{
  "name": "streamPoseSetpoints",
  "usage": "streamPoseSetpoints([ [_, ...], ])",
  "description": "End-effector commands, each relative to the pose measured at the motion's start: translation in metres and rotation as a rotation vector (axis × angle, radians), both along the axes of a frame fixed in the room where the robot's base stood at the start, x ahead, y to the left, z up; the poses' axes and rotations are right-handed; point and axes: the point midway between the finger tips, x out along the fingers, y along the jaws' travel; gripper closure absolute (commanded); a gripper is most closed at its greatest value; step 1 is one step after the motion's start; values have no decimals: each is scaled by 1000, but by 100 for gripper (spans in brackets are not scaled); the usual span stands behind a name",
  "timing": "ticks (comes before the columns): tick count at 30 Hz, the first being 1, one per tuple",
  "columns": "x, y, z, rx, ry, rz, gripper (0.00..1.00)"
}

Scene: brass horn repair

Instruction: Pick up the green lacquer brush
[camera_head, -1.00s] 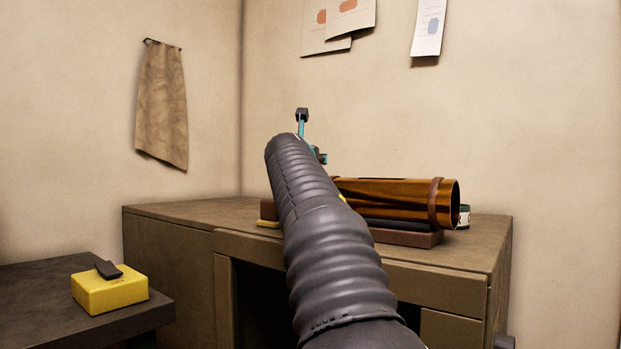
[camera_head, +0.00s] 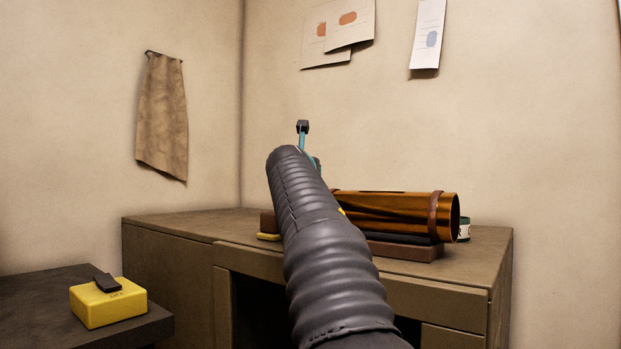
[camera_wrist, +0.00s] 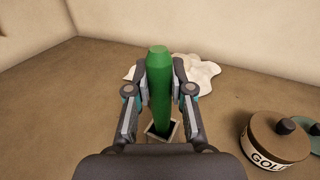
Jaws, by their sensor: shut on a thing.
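The green lacquer brush (camera_wrist: 160,92) shows in the wrist view as a thick green handle standing between my fingers. My gripper (camera_wrist: 160,84) is shut on it, one finger on each side. The brush's lower end reaches down toward a small grey square holder (camera_wrist: 152,131) on the bench top; I cannot tell whether it is still inside. In the head view my arm hides the brush and most of the gripper.
A brass tube (camera_head: 395,213) lies on a padded cradle on the wooden bench (camera_head: 480,262). A lidded jar (camera_wrist: 272,140) and a crumpled white cloth (camera_wrist: 200,72) stand near my gripper. A yellow box (camera_head: 108,303) sits on the dark table (camera_head: 45,285) at left.

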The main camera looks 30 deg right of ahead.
Motion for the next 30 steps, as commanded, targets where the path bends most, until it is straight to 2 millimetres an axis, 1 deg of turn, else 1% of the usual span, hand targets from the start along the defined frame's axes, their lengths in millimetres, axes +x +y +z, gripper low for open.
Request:
streamPoseSetpoints([
  [5,0,0,19,0,-1,0,100],
  [11,1,0,51,-1,-1,0,100],
  [13,1,-1,54,0,-1,-1,100],
  [19,0,0,71,-1,-2,-1,100],
  [24,1,-1,82,-1,-2,-3,100],
  [30,1,-1,91,1,-1,-2,100],
])
